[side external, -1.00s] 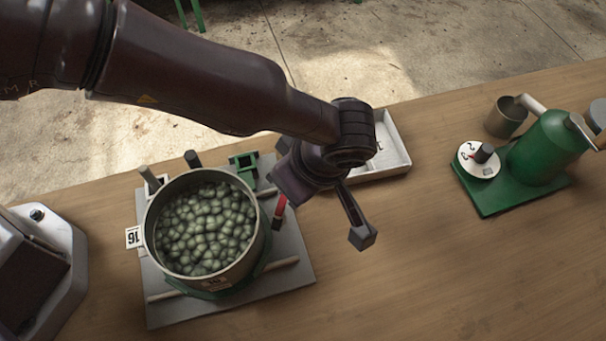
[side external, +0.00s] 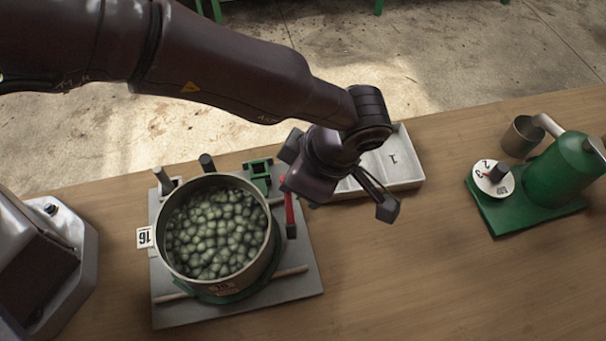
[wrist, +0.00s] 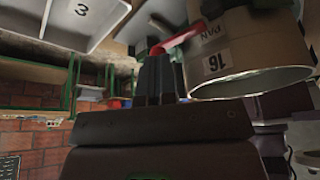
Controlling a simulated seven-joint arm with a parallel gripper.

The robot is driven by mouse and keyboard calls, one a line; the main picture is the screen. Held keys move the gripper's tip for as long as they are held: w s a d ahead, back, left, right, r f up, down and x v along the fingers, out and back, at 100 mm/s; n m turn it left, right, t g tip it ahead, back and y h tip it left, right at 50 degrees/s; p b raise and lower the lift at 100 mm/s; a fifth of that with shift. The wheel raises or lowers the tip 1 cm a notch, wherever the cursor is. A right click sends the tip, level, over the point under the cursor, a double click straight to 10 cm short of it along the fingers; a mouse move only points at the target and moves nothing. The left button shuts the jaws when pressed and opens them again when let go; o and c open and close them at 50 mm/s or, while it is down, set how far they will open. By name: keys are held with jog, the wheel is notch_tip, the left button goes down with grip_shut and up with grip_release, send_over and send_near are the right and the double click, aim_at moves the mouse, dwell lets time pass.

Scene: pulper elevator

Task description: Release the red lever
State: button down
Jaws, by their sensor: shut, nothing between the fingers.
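The red lever (side external: 289,208) stands out beside the right side of the metal pan (side external: 228,287) of green fruit, with a dark tip at its near end. In the wrist view the red lever (wrist: 190,38) crosses just beyond the fingertips. My gripper (wrist: 160,62) is shut and empty, its dark fingers close to the lever; I cannot tell whether they touch. In the side view my gripper's body is right of the pan, above the lever's upper end, and its fingertips are hidden. The pan, labelled 16, also shows in the wrist view (wrist: 250,48).
The pan sits on a grey base plate (side external: 300,279) with a green bracket (side external: 259,172) behind it. A white tray (side external: 402,166) marked 1 lies behind my gripper. A green machine (side external: 555,170) with a dial stands at right. The table front right is clear.

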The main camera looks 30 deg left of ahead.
dwell(0.8)
jog(key=d+r, duration=0.7)
jog(key=r, duration=0.2)
jog(key=shift+d+r, duration=0.15)
jog(key=shift+d, duration=0.15)
dwell(0.3)
